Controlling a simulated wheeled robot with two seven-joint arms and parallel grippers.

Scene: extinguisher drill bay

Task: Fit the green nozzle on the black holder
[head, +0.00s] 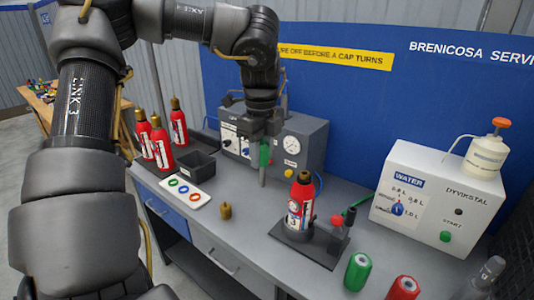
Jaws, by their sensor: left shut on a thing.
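My left gripper (264,134) points down over the bench, in front of the grey gauge box. It is shut on the green nozzle (265,153), which hangs upright with a grey stem below it. A small black upright piece (350,215), which looks like the black holder, stands to the right on a dark base plate (322,247). The nozzle is well to the left of it and apart from it. A red extinguisher (301,202) stands upright on the same plate, with a red knob (337,220) beside it.
The gauge box (310,142) stands behind; a white water dispenser (432,230) is at right. Red extinguishers (161,146), a black bin (196,165) and a ring card (185,191) are at left.

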